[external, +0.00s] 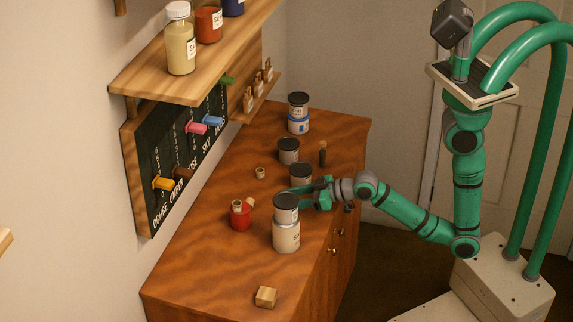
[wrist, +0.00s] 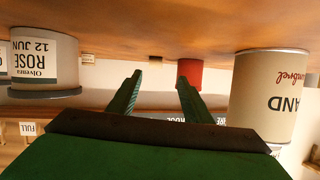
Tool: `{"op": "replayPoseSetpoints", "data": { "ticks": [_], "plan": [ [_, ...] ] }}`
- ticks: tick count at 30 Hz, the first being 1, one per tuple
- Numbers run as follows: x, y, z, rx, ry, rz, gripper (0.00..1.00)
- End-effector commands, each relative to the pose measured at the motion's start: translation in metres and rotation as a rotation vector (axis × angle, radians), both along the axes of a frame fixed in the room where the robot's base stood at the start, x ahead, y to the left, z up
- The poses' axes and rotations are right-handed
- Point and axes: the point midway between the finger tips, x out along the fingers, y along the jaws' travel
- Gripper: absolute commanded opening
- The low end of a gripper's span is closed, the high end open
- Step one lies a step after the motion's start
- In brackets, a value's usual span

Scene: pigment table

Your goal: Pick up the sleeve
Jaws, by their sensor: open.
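I cannot tell for sure which thing is the sleeve. A small pale, ring-like piece (external: 260,173) stands on the table left of the dark-lidded cans and may be it. A small tan piece also shows in the wrist view (wrist: 155,58), beyond the fingers. My gripper (external: 297,190) is low over the table, pointing left, partly hidden behind the front can stack. In the wrist view its fingers (wrist: 160,77) are apart with nothing between them.
The wrist view is upside down. A cream SAND can (wrist: 268,95) is close on one side, a ROSE can (wrist: 45,62) on the other. In the external view, a can stack (external: 286,235) stands in front. A wooden block (external: 265,297) lies near the front; a pegged board (external: 190,145) hangs left.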

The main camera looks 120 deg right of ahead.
Motion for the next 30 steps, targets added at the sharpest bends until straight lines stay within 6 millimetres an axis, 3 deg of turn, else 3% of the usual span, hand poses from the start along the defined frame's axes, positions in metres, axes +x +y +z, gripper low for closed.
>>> {"op": "replayPoseSetpoints", "data": {
  "ticks": [3, 9, 18, 30],
  "plan": [
    [0.011, -0.015, 0.009, -0.021, 0.049, 0.01, 0.45],
    [0.019, -0.024, 0.013, -0.032, 0.088, 0.019, 0.45],
    [0.05, -0.046, -0.003, -0.032, 0.089, 0.019, 0.45],
    [0.076, -0.066, -0.019, -0.032, 0.089, 0.019, 0.45]
  ]
}}
